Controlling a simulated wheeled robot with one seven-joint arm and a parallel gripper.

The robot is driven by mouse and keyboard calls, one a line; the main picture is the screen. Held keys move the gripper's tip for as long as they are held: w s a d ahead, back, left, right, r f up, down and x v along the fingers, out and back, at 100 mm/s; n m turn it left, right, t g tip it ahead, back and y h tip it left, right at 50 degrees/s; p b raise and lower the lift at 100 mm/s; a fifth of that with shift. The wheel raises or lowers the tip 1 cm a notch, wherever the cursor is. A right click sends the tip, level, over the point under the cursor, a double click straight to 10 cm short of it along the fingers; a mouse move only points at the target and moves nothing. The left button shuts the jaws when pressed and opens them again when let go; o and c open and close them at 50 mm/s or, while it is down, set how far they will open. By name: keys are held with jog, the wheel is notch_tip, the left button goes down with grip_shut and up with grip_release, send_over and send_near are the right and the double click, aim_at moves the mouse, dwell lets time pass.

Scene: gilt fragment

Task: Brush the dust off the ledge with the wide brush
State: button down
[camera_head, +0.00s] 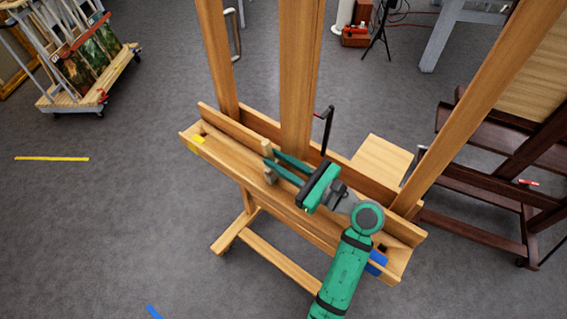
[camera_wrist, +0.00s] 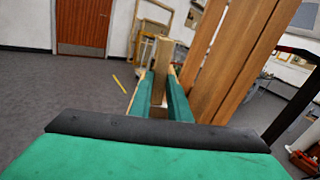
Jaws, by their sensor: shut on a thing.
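The ledge (camera_head: 222,154) is the long trough-shaped wooden tray across the easel, with a yellow mark at its left end and a blue one at its right. My gripper (camera_head: 271,164) is over the middle of the ledge, its green fingers pointing left along it. It is shut on a pale wooden piece, seemingly the wide brush (camera_wrist: 161,68), which stands up between the fingertips in the wrist view. The brush's bristles cannot be made out, nor whether they touch the ledge. I cannot make out any dust.
The easel's uprights (camera_head: 299,75) rise just behind the ledge, close to my gripper. A black crank handle (camera_head: 327,130) sticks up beside it. A dark wooden easel (camera_head: 490,190) stands at right and a painting cart (camera_head: 88,75) at far left. The floor at left is mostly clear.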

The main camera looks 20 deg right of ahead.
jog(key=shift+x, duration=2.7)
jog(key=shift+s+d, duration=0.2)
jog(key=shift+s, duration=0.5)
jog(key=shift+s+d, duration=0.2)
jog(key=shift+s, duration=0.45)
jog(key=shift+s+d, duration=0.2)
jog(key=shift+s, duration=0.5)
jog(key=v, duration=1.1)
jog(key=shift+r, duration=0.1)
notch_tip(320, 180, up, 9)
dwell(0.4)
